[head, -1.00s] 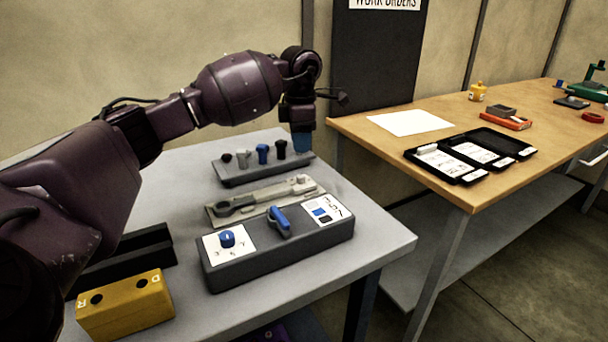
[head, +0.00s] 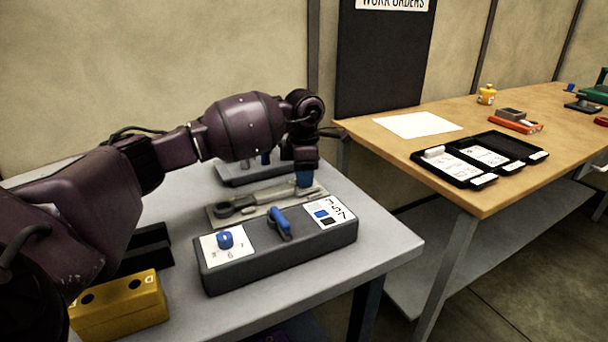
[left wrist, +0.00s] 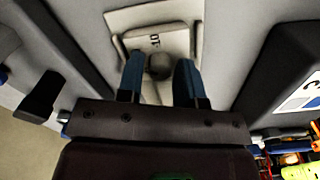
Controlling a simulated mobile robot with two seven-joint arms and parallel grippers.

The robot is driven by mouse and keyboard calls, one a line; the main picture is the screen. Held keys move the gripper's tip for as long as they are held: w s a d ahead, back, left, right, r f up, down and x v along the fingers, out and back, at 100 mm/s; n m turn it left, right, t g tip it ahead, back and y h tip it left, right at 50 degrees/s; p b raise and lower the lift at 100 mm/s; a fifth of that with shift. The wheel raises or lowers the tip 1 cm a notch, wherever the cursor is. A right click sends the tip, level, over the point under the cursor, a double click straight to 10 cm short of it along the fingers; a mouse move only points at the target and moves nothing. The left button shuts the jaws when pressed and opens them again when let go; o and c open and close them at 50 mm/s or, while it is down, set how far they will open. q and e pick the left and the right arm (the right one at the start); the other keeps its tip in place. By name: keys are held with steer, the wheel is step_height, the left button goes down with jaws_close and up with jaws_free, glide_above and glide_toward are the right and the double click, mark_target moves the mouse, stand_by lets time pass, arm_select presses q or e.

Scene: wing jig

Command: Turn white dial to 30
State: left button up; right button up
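The pale off-white fixture plate (head: 268,199) lies on the grey table, with a long grey lever-like part at its left. In the left wrist view, the pale plate (left wrist: 193,42) carries a small round greyish knob (left wrist: 158,66), which seems to be the dial, below dark marks like "10" seen turned. My left gripper (head: 304,179) points down over the plate's right end and hides the knob in the head view. Its blue fingers stand apart on either side of the knob, with gaps showing; whether they touch it is unclear. My right gripper is not in view.
A dark grey box (head: 280,255) with a blue knob (head: 225,240) and a blue lever (head: 280,222) stands just in front. A dark rack (head: 240,174) is behind, partly hidden by my arm. A yellow block (head: 120,305) sits front left. A wooden bench (head: 390,150) is at right.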

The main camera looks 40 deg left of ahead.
arm_select(q)
jaws_close()
steer(key=shift+r+n, duration=0.1)
steer(key=shift+n, duration=0.2)
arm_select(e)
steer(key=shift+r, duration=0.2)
arm_select(q)
steer(key=n+p, duration=0.1)
steer(key=n, duration=0.1)
steer(key=shift+r+n+p, duration=0.15)
steer(key=shift+n+p, duration=0.25)
steer(key=n+p, duration=0.1)
steer(key=n, duration=0.2)
steer(key=shift+f+n+p, duration=0.2)
steer(key=shift+n+p, duration=0.45)
steer(key=shift+n, duration=0.45)
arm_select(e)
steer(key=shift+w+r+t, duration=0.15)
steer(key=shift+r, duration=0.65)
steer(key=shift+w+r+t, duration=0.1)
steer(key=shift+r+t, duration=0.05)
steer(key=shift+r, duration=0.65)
arm_select(q)
steer(key=shift+f, duration=0.1)
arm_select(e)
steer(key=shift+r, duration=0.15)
arm_select(q)
steer(key=shift+o, duration=0.2)
jaws_free()
